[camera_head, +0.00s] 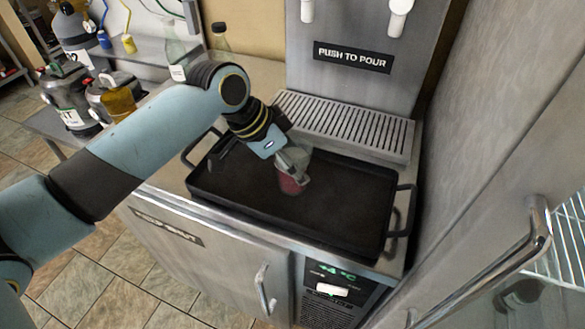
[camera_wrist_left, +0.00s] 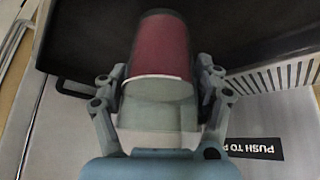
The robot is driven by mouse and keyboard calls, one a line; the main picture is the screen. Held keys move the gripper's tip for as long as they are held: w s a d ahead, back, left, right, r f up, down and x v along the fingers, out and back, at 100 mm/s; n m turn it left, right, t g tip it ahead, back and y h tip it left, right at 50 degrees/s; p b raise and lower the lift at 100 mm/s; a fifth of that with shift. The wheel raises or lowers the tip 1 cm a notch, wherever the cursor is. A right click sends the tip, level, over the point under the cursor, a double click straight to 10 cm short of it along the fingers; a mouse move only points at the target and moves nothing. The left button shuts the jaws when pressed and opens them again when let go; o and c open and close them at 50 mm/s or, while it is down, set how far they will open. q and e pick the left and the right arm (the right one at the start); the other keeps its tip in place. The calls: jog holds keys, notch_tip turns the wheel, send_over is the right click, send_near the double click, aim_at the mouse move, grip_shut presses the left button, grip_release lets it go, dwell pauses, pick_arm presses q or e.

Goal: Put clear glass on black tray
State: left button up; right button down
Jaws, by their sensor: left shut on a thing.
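The clear glass (camera_head: 292,184) has red at its lower part and is over the middle of the black tray (camera_head: 345,208) in the head view. My left gripper (camera_head: 293,160) is shut on it from above and behind. In the left wrist view the glass (camera_wrist_left: 160,55) sits between both fingers, its red end away from the palm. I cannot tell whether its base touches the tray. The tray lies flat on the counter, with handles at its ends and nothing else on it. My right gripper is not in view.
A dispenser labelled "PUSH TO POUR" (camera_head: 353,57) with a slotted drip grate (camera_head: 345,125) stands behind the tray. Bottles (camera_head: 175,55) stand at the back left. A steel door with a handle (camera_head: 538,225) is close on the right.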

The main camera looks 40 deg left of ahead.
pick_arm(q)
jog(key=shift+r, duration=0.15)
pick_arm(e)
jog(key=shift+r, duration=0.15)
pick_arm(q)
jog(key=o, duration=1.7)
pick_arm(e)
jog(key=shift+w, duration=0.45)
pick_arm(q)
jog(key=shift+v, duration=6)
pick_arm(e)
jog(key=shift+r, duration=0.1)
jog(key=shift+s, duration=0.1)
